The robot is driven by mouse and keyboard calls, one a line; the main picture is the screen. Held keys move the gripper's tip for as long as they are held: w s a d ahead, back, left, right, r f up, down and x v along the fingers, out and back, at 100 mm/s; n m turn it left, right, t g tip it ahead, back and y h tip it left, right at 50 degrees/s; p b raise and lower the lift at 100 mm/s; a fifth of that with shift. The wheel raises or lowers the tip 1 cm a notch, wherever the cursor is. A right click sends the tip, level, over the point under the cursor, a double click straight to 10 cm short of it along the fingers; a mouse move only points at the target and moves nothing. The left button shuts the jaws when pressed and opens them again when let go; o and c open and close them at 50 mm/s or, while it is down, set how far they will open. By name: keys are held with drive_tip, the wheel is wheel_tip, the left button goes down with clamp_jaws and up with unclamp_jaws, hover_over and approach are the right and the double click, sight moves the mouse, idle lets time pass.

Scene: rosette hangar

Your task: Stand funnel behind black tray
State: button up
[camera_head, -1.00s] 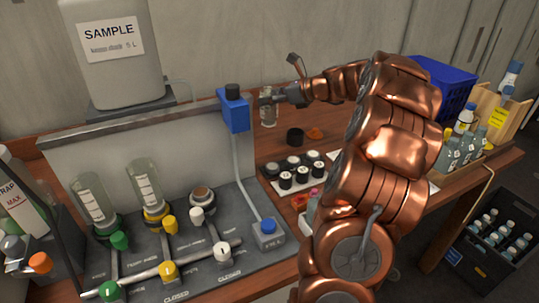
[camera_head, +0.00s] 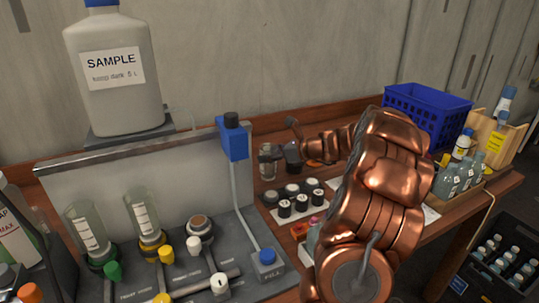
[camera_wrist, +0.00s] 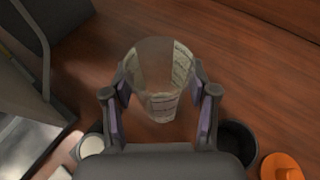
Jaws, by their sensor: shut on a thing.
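My gripper (camera_wrist: 160,105) is shut on a clear funnel (camera_wrist: 160,65), a see-through cup with a pale printed label. In the head view the funnel (camera_head: 268,168) is upright, low over the wooden table behind the rows of capped jars. I cannot tell whether its bottom touches the table. The jars stand on a small tray (camera_head: 312,214) whose front edge looks pale; its other parts are mostly covered, so I cannot tell whether it is the black tray. My arm hides the table to the right of the funnel.
A grey filtration stand (camera_head: 120,190) with clear funnels and coloured valves fills the left. A blue pump head (camera_head: 234,140) is close left of my gripper. In the wrist view a black cup (camera_wrist: 238,143) and an orange piece (camera_wrist: 281,167) lie nearby. Wood beyond the funnel is clear.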

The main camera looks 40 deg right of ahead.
drive_tip(key=o, duration=1.3)
drive_tip(key=shift+f, duration=0.1)
drive_tip(key=shift+c, duration=0.2)
drive_tip(key=shift+s+d+r, duration=0.1)
drive_tip(key=shift+s+r, duration=0.05)
drive_tip(key=shift+r, duration=0.1)
drive_tip(key=v, duration=1.1)
drive_tip(key=shift+s, duration=0.3)
